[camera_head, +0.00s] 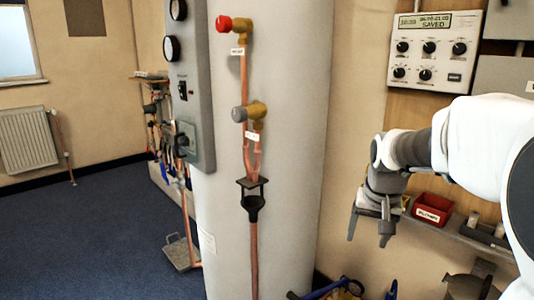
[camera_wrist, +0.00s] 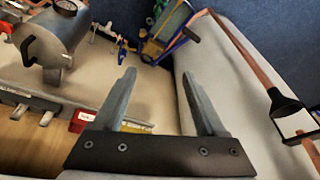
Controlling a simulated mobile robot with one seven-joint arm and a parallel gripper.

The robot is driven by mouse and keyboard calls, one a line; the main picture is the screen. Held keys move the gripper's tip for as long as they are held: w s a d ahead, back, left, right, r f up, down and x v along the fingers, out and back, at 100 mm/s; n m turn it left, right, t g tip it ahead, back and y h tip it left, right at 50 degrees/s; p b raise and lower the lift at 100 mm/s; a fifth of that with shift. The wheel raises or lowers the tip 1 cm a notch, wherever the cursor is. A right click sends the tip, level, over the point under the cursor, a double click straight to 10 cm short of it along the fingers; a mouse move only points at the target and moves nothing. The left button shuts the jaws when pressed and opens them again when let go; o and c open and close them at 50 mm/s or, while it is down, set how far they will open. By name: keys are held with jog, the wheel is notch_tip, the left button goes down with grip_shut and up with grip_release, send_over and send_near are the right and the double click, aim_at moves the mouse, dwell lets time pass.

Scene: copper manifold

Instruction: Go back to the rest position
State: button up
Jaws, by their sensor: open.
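My gripper (camera_head: 370,228) hangs in the right half of the head view, fingers pointing down, to the right of the large grey cylinder (camera_head: 300,120). In the wrist view my gripper (camera_wrist: 160,95) shows two grey fingers spread wide apart with nothing between them. The cylinder's pale side also shows in the wrist view (camera_wrist: 235,100), behind and to the right of the fingers. My white arm reaches in from the right edge of the head view.
A control box (camera_head: 436,48) with knobs and a display reading SAVED hangs on the wall. A red bin (camera_head: 432,209) sits on a shelf. Copper pipe (camera_head: 254,250) with a red-capped valve (camera_head: 232,24) runs down the cylinder. Blue floor (camera_head: 90,230) is clear at left.

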jog(key=s+a+r+n+t, duration=0.15)
jog(key=s+a, duration=0.25)
jog(key=s, duration=0.7)
jog(key=s+a+r+n+t, duration=0.15)
jog(key=s+a, duration=0.25)
jog(key=s, duration=0.7)
notch_tip(320, 180, up, 26)
jog(key=p, duration=2.7)
jog(key=shift+d+r+n+g+y+p, duration=0.15)
jog(key=shift+r+n+g+y+p, duration=0.15)
jog(key=shift+n+g+p, duration=0.1)
jog(key=shift+d+f, duration=0.1)
jog(key=shift+d, duration=0.05)
